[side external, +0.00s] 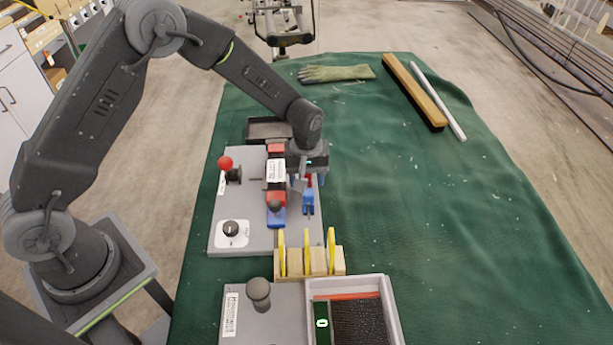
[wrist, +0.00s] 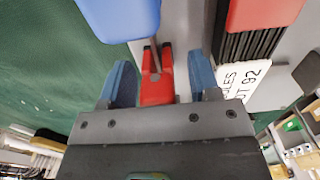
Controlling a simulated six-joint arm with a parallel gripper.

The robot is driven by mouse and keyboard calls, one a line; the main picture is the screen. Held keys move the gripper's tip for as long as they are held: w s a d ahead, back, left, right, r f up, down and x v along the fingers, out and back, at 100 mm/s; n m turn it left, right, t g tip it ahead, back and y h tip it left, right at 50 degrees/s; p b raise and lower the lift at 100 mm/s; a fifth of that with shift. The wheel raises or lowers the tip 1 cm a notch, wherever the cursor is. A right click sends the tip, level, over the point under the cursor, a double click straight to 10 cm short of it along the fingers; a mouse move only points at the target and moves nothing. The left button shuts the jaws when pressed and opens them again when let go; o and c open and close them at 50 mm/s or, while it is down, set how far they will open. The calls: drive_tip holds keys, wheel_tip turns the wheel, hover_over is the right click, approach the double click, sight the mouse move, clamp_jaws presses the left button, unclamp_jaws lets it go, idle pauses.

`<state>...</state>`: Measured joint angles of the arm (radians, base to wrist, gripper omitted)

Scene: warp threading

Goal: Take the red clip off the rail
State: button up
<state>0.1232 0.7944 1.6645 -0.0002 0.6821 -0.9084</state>
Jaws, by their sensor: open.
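The red clip (wrist: 157,82) sits between the two blue fingers of my gripper (wrist: 161,72) in the wrist view, with a gap on each side. My gripper (side external: 304,180) is open around the clip. In the side view only a little of the red clip (side external: 309,181) shows beside the fingers. A thin stretch of rail (wrist: 154,52) runs from the clip toward a blue block (wrist: 118,16). The blue block also shows in the side view (side external: 308,203), in front of my gripper. Most of the rail is hidden.
Left of my gripper stands a red and black unit with a white label (side external: 276,170), on a grey panel (side external: 222,213) with a red-knobbed lever (side external: 226,163) and a dial (side external: 232,232). Yellow discs in a wooden holder (side external: 307,262) stand in front.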

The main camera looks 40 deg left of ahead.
drive_tip(key=c, duration=1)
